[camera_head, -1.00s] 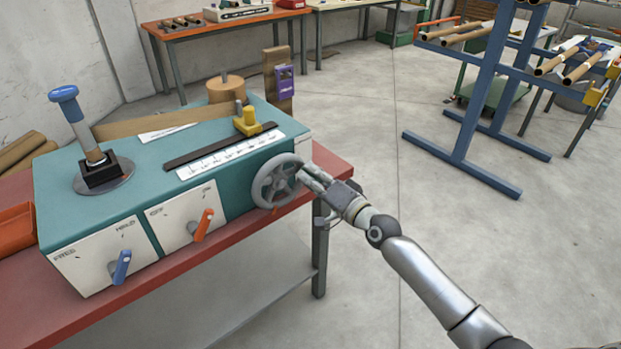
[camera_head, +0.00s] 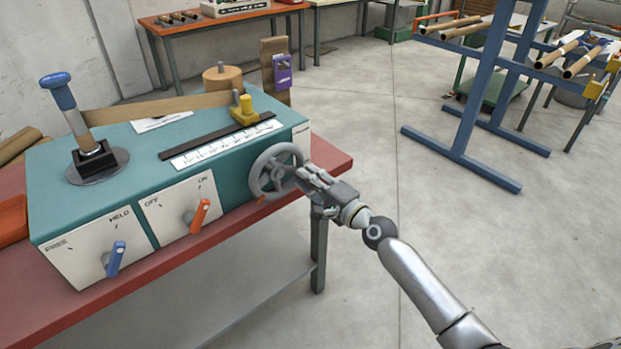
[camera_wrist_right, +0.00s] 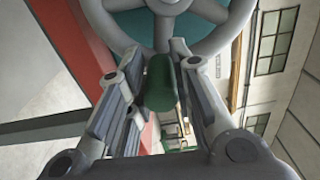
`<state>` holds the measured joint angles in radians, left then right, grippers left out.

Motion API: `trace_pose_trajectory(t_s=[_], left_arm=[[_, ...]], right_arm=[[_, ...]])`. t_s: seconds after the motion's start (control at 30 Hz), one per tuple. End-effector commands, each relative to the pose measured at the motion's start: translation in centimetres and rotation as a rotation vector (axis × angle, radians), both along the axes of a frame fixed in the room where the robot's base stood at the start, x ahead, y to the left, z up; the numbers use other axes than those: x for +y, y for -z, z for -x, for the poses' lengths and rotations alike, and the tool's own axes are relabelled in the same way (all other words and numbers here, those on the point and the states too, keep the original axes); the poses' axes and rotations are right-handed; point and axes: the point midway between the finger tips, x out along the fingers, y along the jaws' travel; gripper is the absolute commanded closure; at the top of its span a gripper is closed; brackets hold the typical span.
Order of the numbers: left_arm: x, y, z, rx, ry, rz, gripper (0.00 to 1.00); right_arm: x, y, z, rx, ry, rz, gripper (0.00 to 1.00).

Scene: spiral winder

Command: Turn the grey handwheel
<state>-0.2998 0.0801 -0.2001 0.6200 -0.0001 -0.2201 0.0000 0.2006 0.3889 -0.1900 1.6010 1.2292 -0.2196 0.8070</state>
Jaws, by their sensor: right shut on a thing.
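The grey handwheel (camera_head: 259,182) is on the right end of the teal winder's front. It also fills the top of the right wrist view (camera_wrist_right: 125,35), with its hub and spokes showing. My right gripper (camera_head: 303,175) is at the wheel's right side. In the right wrist view, a dark green handle (camera_wrist_right: 160,84) lies between its two fingers (camera_wrist_right: 158,100), and the gripper is shut on it. The fingers partly hide the wheel's right rim in the head view. My left gripper is not in view.
The winder (camera_head: 135,190) stands on a red table (camera_head: 190,265). An orange lever (camera_head: 200,216) and a blue lever (camera_head: 116,258) stick out of its front. A yellow pointer (camera_head: 243,110) sits by a scale. A blue rack (camera_head: 470,110) stands right; the floor between is clear.

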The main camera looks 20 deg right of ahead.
Motion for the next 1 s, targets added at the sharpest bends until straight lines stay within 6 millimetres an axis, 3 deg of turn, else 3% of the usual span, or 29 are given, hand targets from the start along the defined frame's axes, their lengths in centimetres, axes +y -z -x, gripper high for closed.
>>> trace_pose_trajectory(t_s=[0.33,0.37,0.53,0.87,1.0], left_arm=[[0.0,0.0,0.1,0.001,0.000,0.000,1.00],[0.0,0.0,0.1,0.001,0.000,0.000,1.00],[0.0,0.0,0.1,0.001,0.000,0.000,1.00],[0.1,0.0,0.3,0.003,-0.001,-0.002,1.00],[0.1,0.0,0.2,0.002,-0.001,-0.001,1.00]], right_arm=[[0.0,0.2,0.0,0.004,0.000,-0.001,1.00],[0.0,0.2,0.0,0.004,0.000,-0.001,0.77],[0.0,0.1,0.0,0.003,0.000,-0.001,0.56],[0.0,0.1,0.1,0.001,0.000,-0.001,0.56],[-0.4,0.2,1.2,0.003,0.000,0.000,0.56]])
